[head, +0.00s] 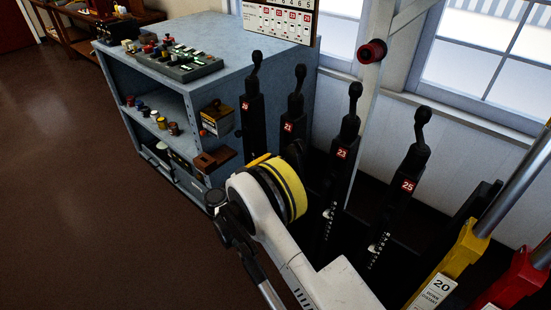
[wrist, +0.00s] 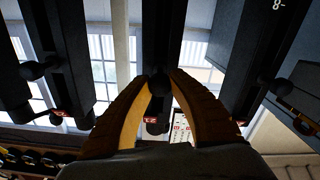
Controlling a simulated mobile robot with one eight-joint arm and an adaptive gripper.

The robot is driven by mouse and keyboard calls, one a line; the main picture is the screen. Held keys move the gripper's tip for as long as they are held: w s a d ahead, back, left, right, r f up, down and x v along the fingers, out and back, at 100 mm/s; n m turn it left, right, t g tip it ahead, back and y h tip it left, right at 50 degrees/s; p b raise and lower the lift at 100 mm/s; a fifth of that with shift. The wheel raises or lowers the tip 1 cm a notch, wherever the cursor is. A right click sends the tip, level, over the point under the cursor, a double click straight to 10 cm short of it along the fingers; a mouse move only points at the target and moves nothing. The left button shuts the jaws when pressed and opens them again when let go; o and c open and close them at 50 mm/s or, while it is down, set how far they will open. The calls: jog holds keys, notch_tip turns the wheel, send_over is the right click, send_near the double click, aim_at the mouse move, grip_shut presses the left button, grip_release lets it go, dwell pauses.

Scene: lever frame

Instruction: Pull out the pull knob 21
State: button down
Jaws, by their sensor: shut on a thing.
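Lever 21 (head: 292,107) is a black upright post with a black handle and a small red number plate (head: 288,127); it stands second from the left in the lever row in the head view. Its lower part is hidden behind my arm. In the wrist view, the two orange-brown fingers of my gripper (wrist: 159,80) close on a small round black pull knob (wrist: 158,84) on the front of a dark post. A red number plate (wrist: 150,119) shows between the fingers, too small to read surely. My fingers are mostly hidden in the head view.
Black levers 23 (head: 345,135) and 25 (head: 411,165) stand to the right, another lever (head: 252,105) to the left. A blue-grey cabinet (head: 215,75) stands close at left. Yellow lever 20 (head: 450,265) and a red lever (head: 515,280) are at lower right.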

jog(key=c, duration=1.2)
grip_release()
jog(key=shift+o, duration=0.2)
jog(key=shift+s+a, duration=0.1)
jog(key=v, duration=1.1)
jog(key=shift+s+a, duration=0.3)
jog(key=shift+r, duration=0.1)
